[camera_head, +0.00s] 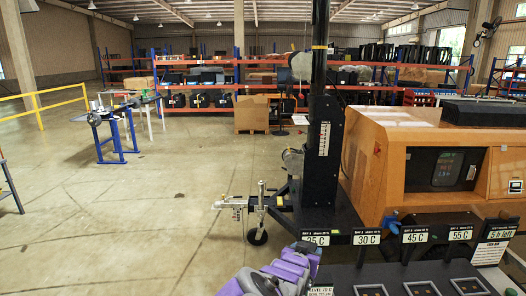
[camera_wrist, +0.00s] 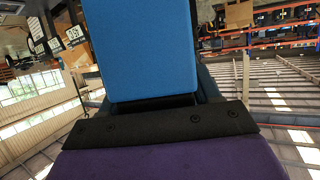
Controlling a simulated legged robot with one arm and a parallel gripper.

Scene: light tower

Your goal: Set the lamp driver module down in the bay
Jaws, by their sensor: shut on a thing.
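The lamp driver module seems to be the blue block (camera_wrist: 145,50) in the wrist view, seen from its flat face. My gripper (camera_wrist: 155,118) is shut on it; the block hides most of the jaws. In the head view my purple arm shows at the bottom centre, and the module cannot be made out there. The bays lie in a black rack at the lower right, under labels such as 30 C (camera_head: 367,238), 45 C (camera_head: 415,236) and 55 C (camera_head: 461,233). Three bays show pale rectangular inserts; the leftmost bay is partly hidden by my arm.
A black mast (camera_head: 320,150) rises behind the rack, with a tow hitch (camera_head: 245,204) to its left. An orange cabinet (camera_head: 400,155) stands behind the bays. A white sign (camera_head: 495,240) is at the right.

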